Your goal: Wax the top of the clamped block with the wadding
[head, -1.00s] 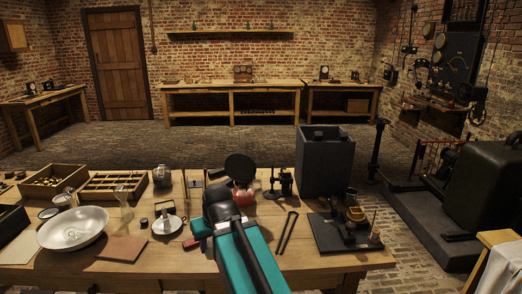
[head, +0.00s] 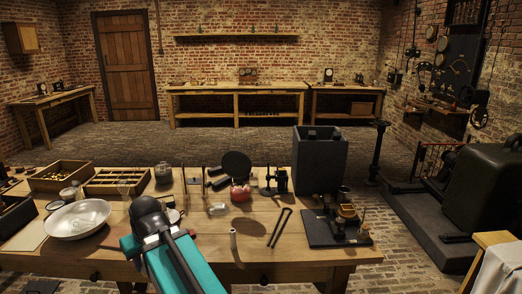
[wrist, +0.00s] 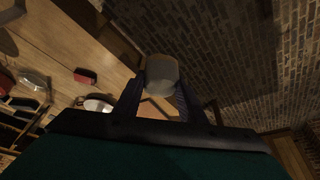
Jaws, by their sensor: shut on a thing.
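In the wrist view my gripper (wrist: 161,88) is shut on a pale grey, rounded piece (wrist: 163,68), which looks like the wadding. It sits between the two dark fingertips, clear of other things as far as I can see. In the head view my dark wrist and teal arm reach over the left front of the bench, and the fingers and held piece are hidden behind them. I cannot pick out the clamped block for certain. A dark upright stand or clamp (head: 279,180) is at the middle back of the bench.
A large white bowl (head: 78,219) and wooden trays (head: 61,177) are at the left. A dark box (head: 320,158) and a black board (head: 333,231) with small fittings are at the right.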

